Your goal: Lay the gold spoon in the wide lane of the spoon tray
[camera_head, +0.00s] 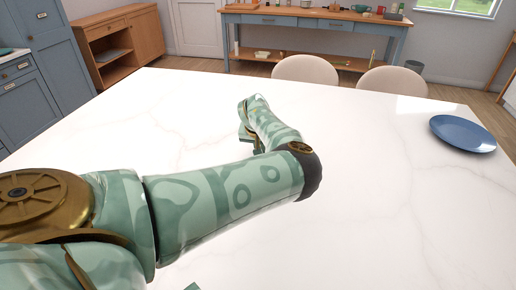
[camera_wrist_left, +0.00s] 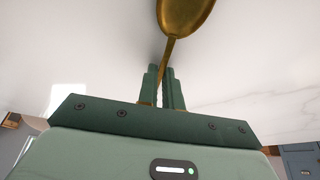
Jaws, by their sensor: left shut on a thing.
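The gold spoon (camera_wrist_left: 185,15) is in the left wrist view, its bowl at the top edge and its handle running down between the fingers. My left gripper (camera_wrist_left: 165,75) is shut on the spoon's handle. In the head view my left arm reaches over the white table, and the arm's end hides the spoon and most of the gripper. The spoon tray is not seen in either view. My right gripper is not in view.
The white marble-like table (camera_head: 390,215) is mostly bare. A blue plate (camera_head: 463,133) lies near its right edge. Two pale chairs (camera_head: 305,69) stand at the far edge. A blue workbench (camera_head: 310,25) stands by the back wall.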

